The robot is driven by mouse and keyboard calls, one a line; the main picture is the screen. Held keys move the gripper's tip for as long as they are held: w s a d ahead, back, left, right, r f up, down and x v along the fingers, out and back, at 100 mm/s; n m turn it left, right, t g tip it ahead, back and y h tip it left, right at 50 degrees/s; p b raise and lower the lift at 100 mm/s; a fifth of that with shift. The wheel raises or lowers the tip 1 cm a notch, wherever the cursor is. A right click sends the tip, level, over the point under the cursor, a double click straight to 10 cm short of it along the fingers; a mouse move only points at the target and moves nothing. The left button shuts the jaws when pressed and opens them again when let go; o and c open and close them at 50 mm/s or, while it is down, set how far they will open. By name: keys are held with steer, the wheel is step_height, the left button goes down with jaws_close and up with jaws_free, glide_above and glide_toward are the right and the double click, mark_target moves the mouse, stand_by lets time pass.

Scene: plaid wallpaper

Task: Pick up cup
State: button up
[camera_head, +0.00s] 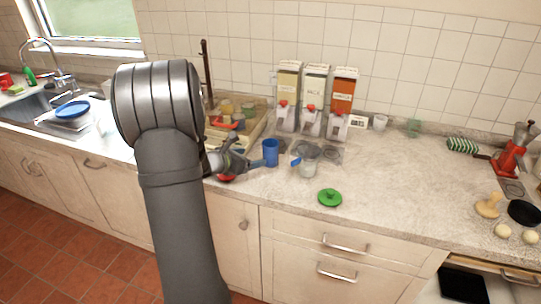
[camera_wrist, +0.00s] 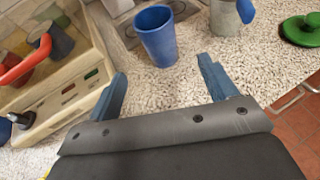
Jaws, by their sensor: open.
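A blue cup (camera_head: 271,152) stands upright on the counter near its front edge. In the wrist view the blue cup (camera_wrist: 156,36) stands ahead of my gripper, a little left of the middle between the fingers. My gripper (camera_head: 247,165) is just left of the cup in the head view. In the wrist view the two blue fingers of my gripper (camera_wrist: 161,84) are spread apart with only speckled countertop between them. The cup lies beyond the fingertips, not between them. My arm hides part of the counter in the head view.
A wooden crate (camera_wrist: 88,97) holding cups is close on the left. A clear jug with a blue handle (camera_head: 307,167) and a green lid (camera_head: 330,197) are right of the cup. Dispensers (camera_head: 313,100) stand behind.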

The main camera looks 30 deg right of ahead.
mark_target(265, 155)
steer(key=x, duration=0.7)
steer(key=shift+s, duration=0.1)
steer(key=shift+f+x, duration=0.15)
steer(key=shift+x, duration=1.2)
steer(key=shift+f+x, duration=0.2)
steer(key=shift+x, duration=1.15)
steer(key=shift+a, duration=0.15)
steer(key=shift+c, duration=0.2)
steer(key=c, duration=1.1)
